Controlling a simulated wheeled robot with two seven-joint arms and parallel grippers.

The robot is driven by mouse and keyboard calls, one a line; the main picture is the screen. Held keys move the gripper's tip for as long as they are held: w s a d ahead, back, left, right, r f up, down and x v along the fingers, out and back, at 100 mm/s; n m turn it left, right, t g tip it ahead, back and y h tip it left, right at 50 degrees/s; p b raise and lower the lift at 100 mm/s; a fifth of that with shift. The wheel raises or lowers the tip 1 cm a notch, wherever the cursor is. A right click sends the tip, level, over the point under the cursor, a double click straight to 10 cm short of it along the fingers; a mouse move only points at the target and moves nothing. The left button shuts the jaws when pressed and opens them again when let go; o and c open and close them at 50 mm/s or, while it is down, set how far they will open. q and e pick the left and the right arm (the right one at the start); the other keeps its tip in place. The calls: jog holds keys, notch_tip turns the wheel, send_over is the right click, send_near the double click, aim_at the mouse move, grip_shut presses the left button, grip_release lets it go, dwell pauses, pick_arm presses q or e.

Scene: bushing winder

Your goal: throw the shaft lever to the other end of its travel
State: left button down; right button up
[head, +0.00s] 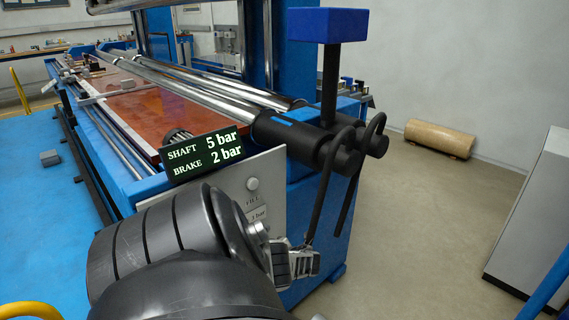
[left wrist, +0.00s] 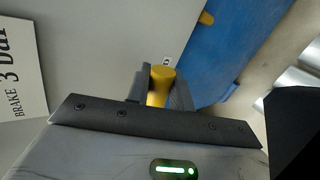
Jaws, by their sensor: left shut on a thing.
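In the left wrist view a short yellow lever grip (left wrist: 161,76) stands between the two dark fingers of my left gripper (left wrist: 160,92), which is shut on it. I take it as the shaft lever; its base is hidden by the gripper. In the head view my left gripper (head: 294,262) is at the right edge of the grey control panel (head: 272,188), and the lever is hidden there. The display (head: 203,155) above the panel reads SHAFT 5 bar, BRAKE 2 bar. My right gripper is not in view.
A label (left wrist: 18,75) reading BRAKE 3 bar is left in the wrist view. Dark hoses (head: 345,190) hang from the shaft ends close beside my gripper.

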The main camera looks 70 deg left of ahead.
pick_arm(q)
jog(key=shift+s+f, duration=0.1)
jog(key=c, duration=1.3)
grip_release()
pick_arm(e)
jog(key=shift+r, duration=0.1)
pick_arm(q)
jog(key=shift+d+r, duration=0.15)
jog(key=shift+r, duration=0.05)
jog(key=shift+p+v, duration=4.4)
jog(key=shift+v, duration=3.35)
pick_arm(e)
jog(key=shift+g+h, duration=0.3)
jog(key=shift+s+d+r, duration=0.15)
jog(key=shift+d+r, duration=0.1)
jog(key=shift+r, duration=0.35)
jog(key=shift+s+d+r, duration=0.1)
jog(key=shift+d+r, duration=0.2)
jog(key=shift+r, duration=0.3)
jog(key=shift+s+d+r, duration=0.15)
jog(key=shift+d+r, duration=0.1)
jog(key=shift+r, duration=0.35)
